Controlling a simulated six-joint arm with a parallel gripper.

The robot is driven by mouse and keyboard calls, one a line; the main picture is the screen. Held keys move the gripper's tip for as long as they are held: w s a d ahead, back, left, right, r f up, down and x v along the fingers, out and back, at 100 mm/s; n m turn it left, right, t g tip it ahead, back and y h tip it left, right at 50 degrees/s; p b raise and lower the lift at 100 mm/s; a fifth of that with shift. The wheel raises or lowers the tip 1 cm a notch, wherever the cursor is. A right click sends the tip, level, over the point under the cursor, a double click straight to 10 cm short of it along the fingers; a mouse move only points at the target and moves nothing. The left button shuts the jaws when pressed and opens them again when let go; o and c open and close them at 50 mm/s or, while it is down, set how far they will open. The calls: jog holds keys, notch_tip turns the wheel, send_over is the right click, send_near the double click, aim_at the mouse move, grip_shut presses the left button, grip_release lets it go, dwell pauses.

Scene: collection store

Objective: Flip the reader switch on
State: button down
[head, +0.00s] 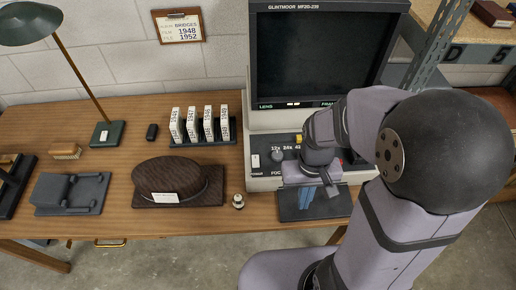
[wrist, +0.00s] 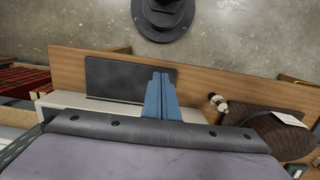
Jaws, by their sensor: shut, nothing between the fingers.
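The microfilm reader (head: 318,55) stands at the right end of the desk, with a dark screen. On the left of its front panel is a small pale switch (head: 255,161), above lettering that is too small to read surely. Its on or off position cannot be told. My gripper (head: 305,203) is over the reader's dark front plate, right of and in front of the switch, apart from it. In the wrist view my blue fingers (wrist: 160,95) are together and empty, above the dark plate (wrist: 112,78). The switch is not visible there.
A small metal-and-white piece (head: 238,201) stands left of the plate. A dial (head: 277,153) sits beside the switch. A metal shelf post (head: 436,40) rises at the right.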

jog(key=w+a+r+n+y, duration=0.1)
jog(key=w+a+r+n, duration=0.3)
jog(key=w+n, duration=0.4)
jog(key=w+a+r+n+t+y, duration=0.1)
jog(key=w+a+r+n+y, duration=0.1)
jog(key=w+r+n, duration=0.4)
jog(key=w+a+n, duration=0.1)
jog(key=w+n, duration=0.2)
jog(key=shift+w+a+n+t+p, duration=0.3)
jog(key=shift+w+a, duration=0.1)
jog(key=p, duration=0.4)
send_over(255, 157)
jog(key=d, duration=0.1)
jog(key=f, duration=1.1)
jog(key=shift+s+f, duration=0.3)
jog(key=shift+f, duration=0.1)
jog(key=shift+w+f, duration=0.15)
jog(key=shift+f, duration=0.7)
